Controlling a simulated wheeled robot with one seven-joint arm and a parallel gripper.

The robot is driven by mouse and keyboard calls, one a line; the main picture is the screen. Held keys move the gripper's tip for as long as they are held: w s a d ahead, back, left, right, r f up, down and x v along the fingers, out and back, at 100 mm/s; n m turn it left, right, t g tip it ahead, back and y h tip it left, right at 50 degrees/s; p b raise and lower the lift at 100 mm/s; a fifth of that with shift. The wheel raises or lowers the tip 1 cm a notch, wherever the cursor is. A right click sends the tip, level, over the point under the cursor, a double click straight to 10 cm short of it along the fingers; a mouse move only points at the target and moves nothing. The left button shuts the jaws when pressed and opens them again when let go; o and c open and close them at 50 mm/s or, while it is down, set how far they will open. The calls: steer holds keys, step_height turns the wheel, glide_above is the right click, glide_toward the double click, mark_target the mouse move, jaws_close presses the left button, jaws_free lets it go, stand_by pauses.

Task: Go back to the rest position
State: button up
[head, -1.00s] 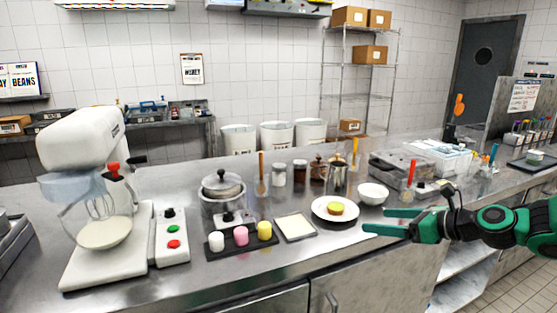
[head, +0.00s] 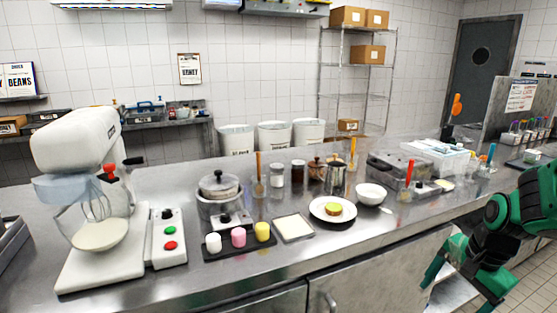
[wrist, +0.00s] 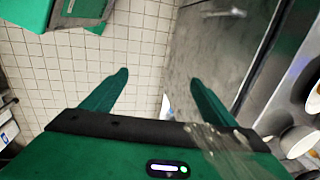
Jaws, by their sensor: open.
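My gripper (wrist: 158,85) is open and empty in the wrist view, its two green fingers apart over the tiled floor and the counter front. In the head view my green and black arm hangs at the right edge, and the gripper (head: 462,283) is low, in front of the counter and below its top. Part of the gripper is hard to make out there.
The steel counter (head: 330,250) runs across the view. On it stand a white mixer (head: 78,142), a black tray of coloured pots (head: 240,250), a plate with a small yellow-topped item (head: 333,209) and a white bowl (head: 371,194). Tiled floor (wrist: 140,45) is clear beneath my gripper.

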steer(key=s+d+r+n+g, duration=0.1)
steer(key=s+r+n, duration=0.2)
steer(key=s, duration=0.4)
steer(key=s+d+r+n+g, duration=0.1)
steer(key=s+d+r+n, duration=0.1)
steer(key=s, duration=0.6)
steer(key=shift+s+r+n+h, duration=0.3)
steer(key=shift+r+n, duration=0.35)
steer(key=shift+n, duration=0.35)
steer(key=shift+d, duration=0.1)
